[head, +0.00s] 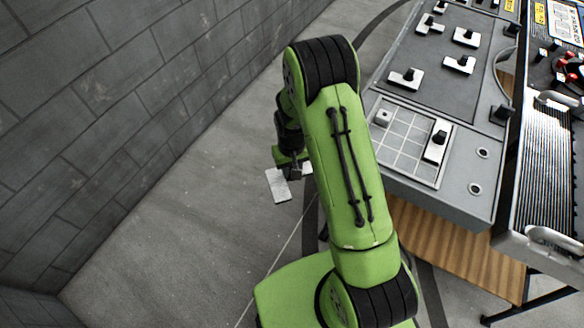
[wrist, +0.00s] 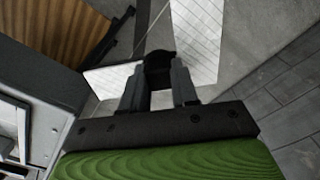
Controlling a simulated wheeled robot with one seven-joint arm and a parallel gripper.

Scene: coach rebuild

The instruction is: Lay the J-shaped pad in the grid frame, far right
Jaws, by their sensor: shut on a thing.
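The J-shaped pad (head: 277,186) is pale and tiled. In the head view it hangs over the floor, left of the console and partly hidden by my arm. My gripper (head: 293,168) is shut on its black knob. The wrist view shows the pad (wrist: 198,38) beyond my gripper (wrist: 158,88), with a long piece and a shorter arm to the left. The grid frame (head: 402,152) lies on the console top, right of my arm. A pad with a black knob (head: 437,141) stands along its right side, and a small pale block (head: 383,117) at its upper left.
Several pale pads with black knobs (head: 407,78) lie on the grey board behind the frame. A ribbed metal unit (head: 545,150) stands to the right. A brick wall (head: 120,90) is at the left. The floor between wall and console is clear.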

